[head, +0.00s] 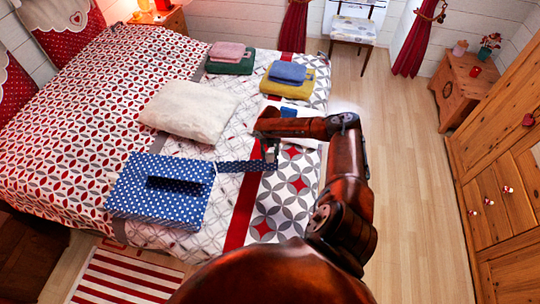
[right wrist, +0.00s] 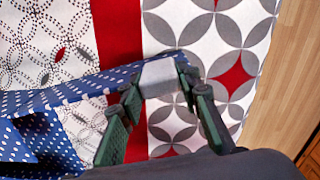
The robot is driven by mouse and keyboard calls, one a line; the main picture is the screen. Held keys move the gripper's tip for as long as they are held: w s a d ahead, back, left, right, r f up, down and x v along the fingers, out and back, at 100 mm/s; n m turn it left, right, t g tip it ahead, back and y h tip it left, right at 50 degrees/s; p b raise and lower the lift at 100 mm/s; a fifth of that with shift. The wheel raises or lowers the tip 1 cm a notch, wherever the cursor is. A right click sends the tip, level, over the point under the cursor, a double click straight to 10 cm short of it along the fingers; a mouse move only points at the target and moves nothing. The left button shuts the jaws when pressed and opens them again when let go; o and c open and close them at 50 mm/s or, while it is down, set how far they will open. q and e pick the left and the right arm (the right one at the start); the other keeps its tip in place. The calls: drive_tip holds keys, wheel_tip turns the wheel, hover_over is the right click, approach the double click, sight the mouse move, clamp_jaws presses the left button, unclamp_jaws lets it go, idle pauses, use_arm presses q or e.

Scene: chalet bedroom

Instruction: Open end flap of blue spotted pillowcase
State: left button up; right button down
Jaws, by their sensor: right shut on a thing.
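The blue spotted pillowcase (head: 150,207) lies flat on the bed, with a dark opening slot near its upper middle. Its end flap (head: 238,167) stretches out to the right as a narrow strip toward my right gripper (head: 271,153). In the right wrist view the flap (right wrist: 75,90) runs from the left to a grey tab (right wrist: 160,76) at its end. Part of the grip is hidden by the arm in the head view. My left gripper is not in view.
A white fluffy pillow (head: 190,108) lies behind the pillowcase. Folded green and pink cloths (head: 230,68) and yellow and blue cloths (head: 289,90) lie farther back. The bedspread's right edge drops to clear wooden floor (head: 410,200).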

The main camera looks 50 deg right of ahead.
drive_tip(key=c, duration=1.4)
unclamp_jaws()
drive_tip(key=shift+r, duration=0.25)
wheel_tip(320, 180, up, 12)
drive_tip(key=shift+f, duration=0.25)
drive_tip(key=shift+r, duration=0.1)
